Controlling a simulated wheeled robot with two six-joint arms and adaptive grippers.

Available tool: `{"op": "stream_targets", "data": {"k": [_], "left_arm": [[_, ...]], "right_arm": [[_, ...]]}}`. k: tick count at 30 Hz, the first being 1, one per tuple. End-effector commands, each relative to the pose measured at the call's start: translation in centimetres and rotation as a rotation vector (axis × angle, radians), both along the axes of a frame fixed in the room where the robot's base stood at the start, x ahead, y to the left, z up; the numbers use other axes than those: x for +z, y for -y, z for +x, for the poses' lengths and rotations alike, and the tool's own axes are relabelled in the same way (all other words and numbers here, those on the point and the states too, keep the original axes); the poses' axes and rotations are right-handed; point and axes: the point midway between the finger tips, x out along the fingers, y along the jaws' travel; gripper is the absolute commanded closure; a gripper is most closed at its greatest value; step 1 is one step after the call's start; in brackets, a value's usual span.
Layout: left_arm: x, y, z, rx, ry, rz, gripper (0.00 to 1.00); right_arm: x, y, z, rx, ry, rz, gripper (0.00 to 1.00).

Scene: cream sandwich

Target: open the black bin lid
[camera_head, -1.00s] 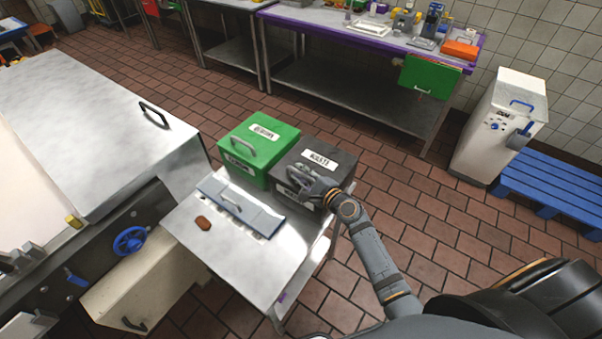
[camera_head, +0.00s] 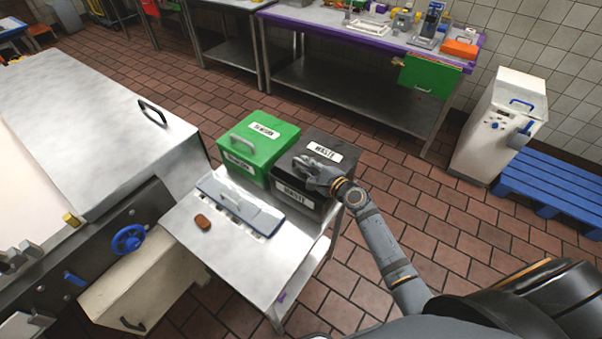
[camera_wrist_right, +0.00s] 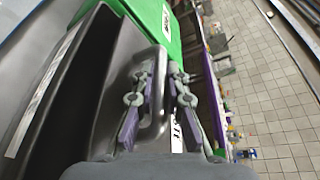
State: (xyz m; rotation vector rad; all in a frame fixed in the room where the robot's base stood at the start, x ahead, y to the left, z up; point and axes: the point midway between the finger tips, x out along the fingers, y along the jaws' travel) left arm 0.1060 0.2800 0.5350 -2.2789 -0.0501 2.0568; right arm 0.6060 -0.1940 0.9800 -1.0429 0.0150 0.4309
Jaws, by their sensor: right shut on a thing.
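The black bin (camera_head: 340,178) stands at the back right of the steel side table, with white labels on its lid (camera_head: 345,166) and front. My right gripper (camera_head: 313,168) is over the lid and shut on its handle. In the right wrist view the grey handle (camera_wrist_right: 160,112) passes between the two fingers of the right gripper (camera_wrist_right: 161,85). A dark gap shows there between the lid and the labelled front wall (camera_wrist_right: 38,100), so the lid appears partly raised. The exact tilt is hard to tell. My left gripper is not in view.
A green bin (camera_head: 259,155) stands directly left of the black bin. A grey-blue lidded tray (camera_head: 215,187) and a brown patty (camera_head: 202,222) are on the steel table (camera_head: 255,270) in front. Behind is a purple-edged workbench (camera_head: 330,30). Open tiled floor lies to the right.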

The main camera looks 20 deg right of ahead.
Motion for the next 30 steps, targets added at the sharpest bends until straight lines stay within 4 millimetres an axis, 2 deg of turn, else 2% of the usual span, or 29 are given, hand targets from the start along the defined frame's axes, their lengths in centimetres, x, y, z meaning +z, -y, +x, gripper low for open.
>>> {"op": "stream_targets", "data": {"k": [1, 6, 12, 23, 24, 25, 30], "left_arm": [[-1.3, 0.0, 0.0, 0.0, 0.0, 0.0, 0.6], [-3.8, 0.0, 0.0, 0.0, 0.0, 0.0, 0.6], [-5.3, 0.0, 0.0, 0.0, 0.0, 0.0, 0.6], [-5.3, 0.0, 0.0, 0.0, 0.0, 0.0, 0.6], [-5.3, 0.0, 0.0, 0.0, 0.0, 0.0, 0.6], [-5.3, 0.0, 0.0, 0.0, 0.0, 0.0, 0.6], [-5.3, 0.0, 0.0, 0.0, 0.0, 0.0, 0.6]], "right_arm": [[-0.5, 1.4, 1.1, -0.002, 0.006, -0.008, 1.0], [-0.6, 5.2, 4.1, -0.003, 0.006, -0.006, 1.0], [-0.3, 7.7, 6.0, -0.002, 0.001, -0.002, 1.0], [0.1, 8.1, 6.2, -0.003, 0.001, 0.0, 1.0], [0.1, 8.1, 6.2, -0.003, 0.001, 0.0, 0.84], [0.1, 8.1, 6.2, -0.003, 0.001, 0.0, 0.8], [0.1, 8.1, 6.2, -0.003, 0.001, 0.0, 0.78]]}}
